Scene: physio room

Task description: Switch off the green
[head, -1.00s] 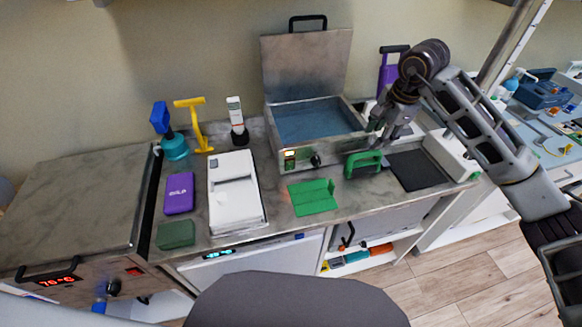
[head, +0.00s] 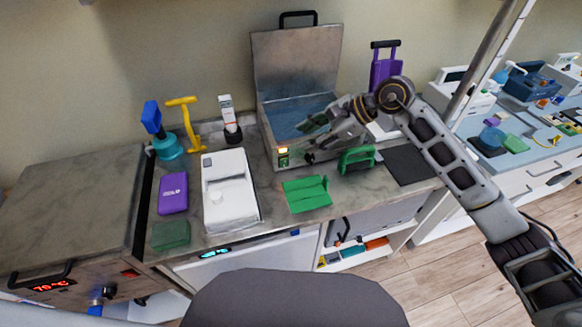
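The open metal bath (head: 360,137) stands at the back of the bench with its lid raised and blue inside. A small lit yellow-green switch or lamp (head: 283,153) is on its front panel. My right gripper (head: 309,140) is over the bath's front rim, to the right of the lamp, with its fingers apart and nothing between them. It partly covers the panel and hides most of the knob there. Other green things are a green-handled block (head: 356,160), a green folded pad (head: 306,194) and a dark green block (head: 170,235). My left gripper is out of view.
A white device (head: 229,190), a purple box (head: 173,193) and a teal-based blue tool (head: 160,132) stand left of the bath. A black mat (head: 409,165) lies to the right. A metal cabinet (head: 70,205) with a red display is at far left.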

